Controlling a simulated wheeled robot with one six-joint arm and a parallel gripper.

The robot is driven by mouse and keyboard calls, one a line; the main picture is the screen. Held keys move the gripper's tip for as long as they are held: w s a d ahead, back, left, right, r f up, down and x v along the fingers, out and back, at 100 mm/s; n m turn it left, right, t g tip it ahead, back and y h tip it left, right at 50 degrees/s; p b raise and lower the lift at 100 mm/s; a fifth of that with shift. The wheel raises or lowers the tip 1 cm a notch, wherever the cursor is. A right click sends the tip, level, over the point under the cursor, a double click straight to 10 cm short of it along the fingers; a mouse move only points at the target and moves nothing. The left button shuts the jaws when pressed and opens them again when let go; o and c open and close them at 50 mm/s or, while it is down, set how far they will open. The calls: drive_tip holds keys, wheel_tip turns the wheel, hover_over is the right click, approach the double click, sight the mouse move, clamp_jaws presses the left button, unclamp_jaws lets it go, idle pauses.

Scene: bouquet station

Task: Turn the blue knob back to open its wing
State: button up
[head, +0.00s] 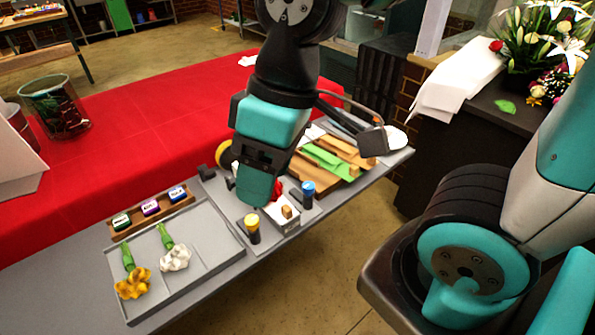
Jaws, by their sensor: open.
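The blue knob (308,187) stands upright on a dark post on the grey station plate, right of my gripper. My gripper (257,188) hangs over the station with its teal end down; it is open and apart from the blue knob. A yellow knob (252,221) stands in front of it on a similar dark post. A white box with a small wooden block (286,211) sits between the two knobs. A bit of something red (278,188) shows just behind my gripper. My gripper and arm hide part of the station, and I cannot make out how the wing stands.
A grey tray (202,281) at the left holds a yellow flower (133,284) and a white flower (175,258). Behind it is a wooden rack (150,212) with labelled blocks. Wooden boards and green stems (328,160) lie right of the station. A red-covered table (130,145) is behind.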

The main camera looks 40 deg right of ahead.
drive_tip(key=w+d+f+n+g+h+b, duration=0.1)
drive_tip(key=w+d+f+h, duration=0.15)
drive_tip(key=w, duration=0.45)
drive_tip(key=w+d+f+h, duration=0.2)
drive_tip(key=w+d, duration=0.2)
drive_tip(key=w, duration=0.2)
drive_tip(key=n+g+h, duration=0.1)
drive_tip(key=g+h, duration=0.1)
approach(308, 184)
drive_tip(key=shift+n, duration=0.3)
drive_tip(key=x, duration=0.9)
drive_tip(key=shift+s+f+p, duration=0.15)
drive_tip(key=shift+f+p, duration=0.05)
drive_tip(key=shift+p, duration=0.1)
drive_tip(key=c, duration=0.9)
